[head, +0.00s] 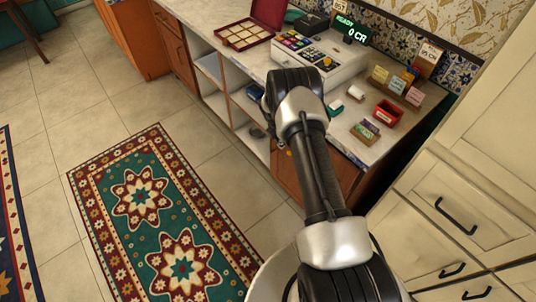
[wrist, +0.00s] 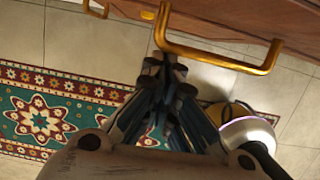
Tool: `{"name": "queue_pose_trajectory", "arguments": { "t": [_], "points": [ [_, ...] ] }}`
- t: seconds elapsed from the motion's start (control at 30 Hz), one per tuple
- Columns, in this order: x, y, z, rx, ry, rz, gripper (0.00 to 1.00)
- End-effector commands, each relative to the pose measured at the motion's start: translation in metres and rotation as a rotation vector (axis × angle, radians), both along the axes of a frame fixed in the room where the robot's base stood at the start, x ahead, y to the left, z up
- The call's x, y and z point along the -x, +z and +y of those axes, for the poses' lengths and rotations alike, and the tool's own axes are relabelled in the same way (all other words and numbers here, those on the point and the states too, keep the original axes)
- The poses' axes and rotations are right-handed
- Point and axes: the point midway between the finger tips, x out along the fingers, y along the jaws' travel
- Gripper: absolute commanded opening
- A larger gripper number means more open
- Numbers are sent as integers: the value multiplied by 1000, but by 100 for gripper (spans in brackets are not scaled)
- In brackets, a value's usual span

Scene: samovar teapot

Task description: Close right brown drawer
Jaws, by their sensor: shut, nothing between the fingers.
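A brown wooden drawer front (wrist: 250,14) runs along the top of the wrist view, with a brass bar handle (wrist: 222,61) on it. My gripper (wrist: 164,66) is shut and empty, its fingertips beside the left end of that handle. I cannot tell whether they touch it. In the head view, the brown front (head: 338,172) under the right end of the counter is partly hidden by my arm, and my gripper is hidden too. How far the drawer stands out cannot be seen.
A second brass handle (wrist: 95,8) shows at the wrist view's top left. The counter (head: 215,20) carries a cash register (head: 322,68) and a red box (head: 388,112). Cream cabinets (head: 450,215) stand at the right. A patterned rug (head: 150,215) lies on open tiled floor.

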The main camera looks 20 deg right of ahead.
Motion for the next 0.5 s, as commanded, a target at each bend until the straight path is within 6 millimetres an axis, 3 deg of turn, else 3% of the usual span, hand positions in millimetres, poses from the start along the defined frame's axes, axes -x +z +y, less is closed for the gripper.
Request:
{"name": "queue_pose_trajectory", "arguments": {
  "t": [0.2, 0.5],
  "points": [
    [-7, -2, -25, 0, -2, 0, 0],
    [-9, 0, -32, 1, 1, 0, 0]
  ]
}}
